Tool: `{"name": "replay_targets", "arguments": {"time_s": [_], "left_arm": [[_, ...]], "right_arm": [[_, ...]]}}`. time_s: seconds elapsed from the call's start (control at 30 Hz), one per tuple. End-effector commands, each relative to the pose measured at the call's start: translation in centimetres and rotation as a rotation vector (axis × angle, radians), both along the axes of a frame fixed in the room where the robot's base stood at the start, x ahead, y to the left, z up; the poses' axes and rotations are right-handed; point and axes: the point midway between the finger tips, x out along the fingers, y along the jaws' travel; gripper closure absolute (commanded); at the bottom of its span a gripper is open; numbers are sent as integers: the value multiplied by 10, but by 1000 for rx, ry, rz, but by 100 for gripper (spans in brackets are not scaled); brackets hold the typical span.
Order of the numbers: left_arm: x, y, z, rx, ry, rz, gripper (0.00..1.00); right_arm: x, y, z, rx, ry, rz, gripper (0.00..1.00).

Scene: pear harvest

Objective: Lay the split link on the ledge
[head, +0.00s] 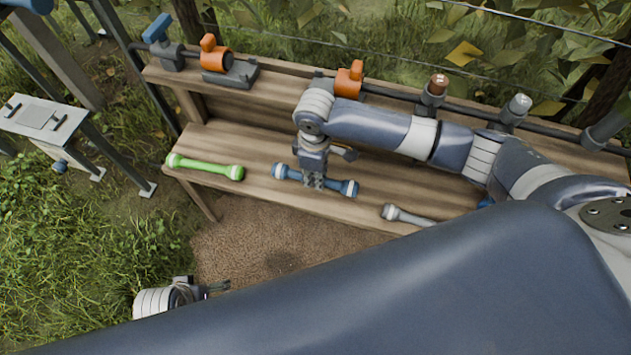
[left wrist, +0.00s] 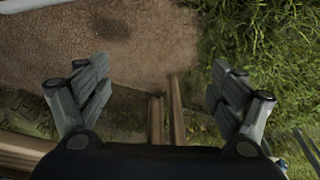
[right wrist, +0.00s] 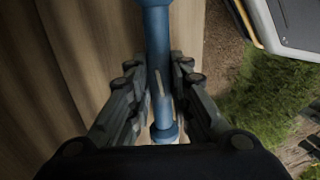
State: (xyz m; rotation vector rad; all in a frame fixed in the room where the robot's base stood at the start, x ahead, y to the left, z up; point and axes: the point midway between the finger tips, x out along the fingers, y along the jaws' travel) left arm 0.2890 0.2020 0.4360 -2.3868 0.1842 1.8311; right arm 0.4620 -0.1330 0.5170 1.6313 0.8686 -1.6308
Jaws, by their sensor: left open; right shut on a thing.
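A blue link with pale ends (head: 337,186) is at the lower wooden plank, the ledge (head: 262,160), between a green link (head: 205,167) and a grey link (head: 408,216). My right gripper (head: 315,182) comes down from above and is shut around the blue link's middle. In the right wrist view the blue link (right wrist: 158,40) runs between the fingers (right wrist: 167,105), and pale split-like lines show on its shaft. I cannot tell whether it touches the wood. My left gripper (head: 218,287) is open and empty over bare ground; its spread fingers show in the left wrist view (left wrist: 160,95).
A higher plank behind carries a black pipe with orange valves (head: 214,55), a blue-handled valve (head: 160,42) and capped stubs (head: 433,92). A pale metal box (head: 40,120) stands at left. A wire crosses the foliage behind. Bare soil (head: 260,245) lies before the bench.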

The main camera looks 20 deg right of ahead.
Motion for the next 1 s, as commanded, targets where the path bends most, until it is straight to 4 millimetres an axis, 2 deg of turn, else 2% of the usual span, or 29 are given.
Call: {"name": "replay_targets", "arguments": {"time_s": [0.2, 0.33, 0.77, 0.8, 0.87, 1.0], "left_arm": [[0, 1, 30, -1, -21, 2, 13], [-2, 1, 43, -1, -24, 3, 13], [-3, 2, 46, 0, -23, 5, 13], [-3, 2, 45, 0, -22, 5, 13], [-3, 2, 45, 0, -23, 5, 13], [-3, 2, 45, 0, -23, 5, 13]], "right_arm": [[0, -1, -26, -1, 0, -1, 100], [0, 0, -34, -1, -1, 0, 100], [-1, 0, -38, -1, 0, -1, 100], [-1, 0, -38, -1, 0, -1, 74], [-1, 0, -38, -1, 0, -1, 61], [-1, 0, -38, -1, 0, -1, 61]]}}
